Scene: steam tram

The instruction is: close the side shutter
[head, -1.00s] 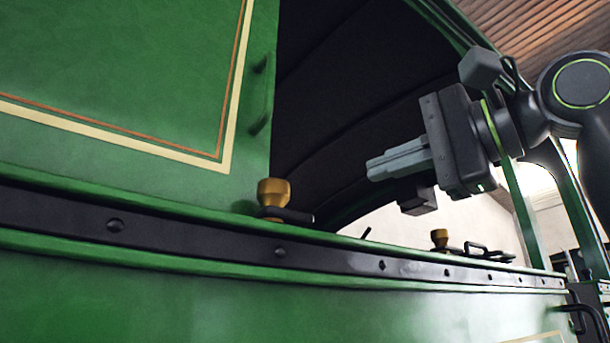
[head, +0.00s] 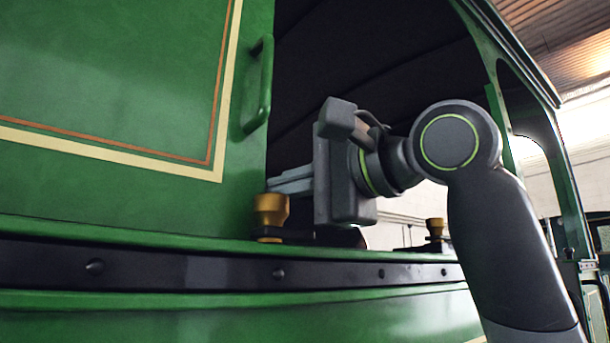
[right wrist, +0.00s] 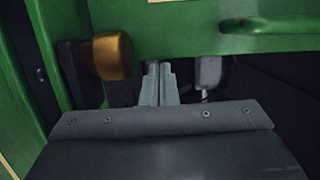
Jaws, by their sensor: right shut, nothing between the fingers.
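The side shutter (head: 110,75) is the green panel with cream and orange lines at the left of the head view. A green handle (head: 258,85) stands on its right edge, beside the dark opening. The panel's edge (right wrist: 180,35) and handle (right wrist: 270,25) also show at the top of the right wrist view. My right gripper (head: 272,186) is shut and empty, its fingertips close to the shutter's edge below the handle. In the right wrist view the closed fingers (right wrist: 158,72) reach the panel's lower edge; I cannot tell whether they touch it. My left gripper is not in view.
A brass knob (head: 270,215) on the sill (head: 180,268) stands just below my right fingertips; it also shows left of them in the right wrist view (right wrist: 112,55). A second brass knob (head: 435,232) is farther right. The cab opening (head: 375,65) is dark.

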